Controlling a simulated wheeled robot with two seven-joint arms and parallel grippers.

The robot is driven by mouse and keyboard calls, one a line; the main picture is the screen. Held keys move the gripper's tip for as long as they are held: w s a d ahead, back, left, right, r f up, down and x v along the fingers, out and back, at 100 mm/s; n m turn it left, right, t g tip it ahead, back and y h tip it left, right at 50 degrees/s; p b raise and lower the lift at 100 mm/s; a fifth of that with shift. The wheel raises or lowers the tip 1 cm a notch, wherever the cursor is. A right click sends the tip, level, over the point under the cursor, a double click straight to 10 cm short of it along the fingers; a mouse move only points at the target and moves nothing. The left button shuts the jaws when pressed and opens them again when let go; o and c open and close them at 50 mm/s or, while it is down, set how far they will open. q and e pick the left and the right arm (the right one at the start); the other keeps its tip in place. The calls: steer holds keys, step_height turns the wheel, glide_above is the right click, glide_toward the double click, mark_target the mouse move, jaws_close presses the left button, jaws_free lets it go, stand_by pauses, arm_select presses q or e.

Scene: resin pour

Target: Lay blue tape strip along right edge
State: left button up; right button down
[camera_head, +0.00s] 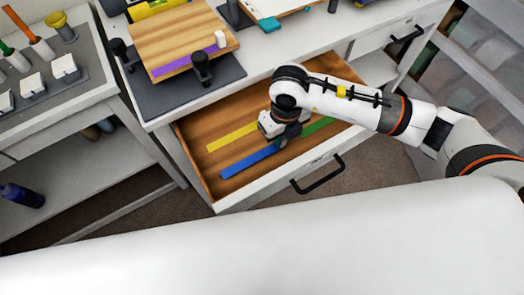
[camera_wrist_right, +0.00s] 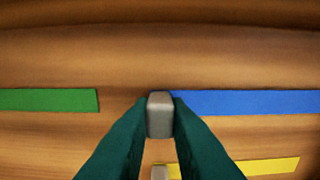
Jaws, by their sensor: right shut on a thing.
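The blue tape strip (camera_head: 250,160) lies in the open drawer, nearest its front. My right gripper (camera_head: 285,137) is down in the drawer at the strip's right end. In the right wrist view, its dark green fingers (camera_wrist_right: 160,125) are shut on a grey block at the left end of the blue strip (camera_wrist_right: 245,102). The wooden board (camera_head: 190,35) is on the counter, with a purple strip (camera_head: 187,58) along its front edge. My left gripper is not in view.
In the drawer (camera_head: 200,175) lie a yellow strip (camera_head: 232,137) and a green strip (camera_head: 318,126). A black clamp (camera_head: 201,68) and a white block (camera_head: 220,39) are at the board's front right. A tool rack (camera_head: 45,75) stands on the left bench.

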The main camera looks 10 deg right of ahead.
steer(key=shift+r+p, duration=0.45)
steer(key=shift+r, duration=0.35)
step_height(320, 180, up, 6)
steer(key=p, duration=0.4)
steer(key=shift+f, duration=0.1)
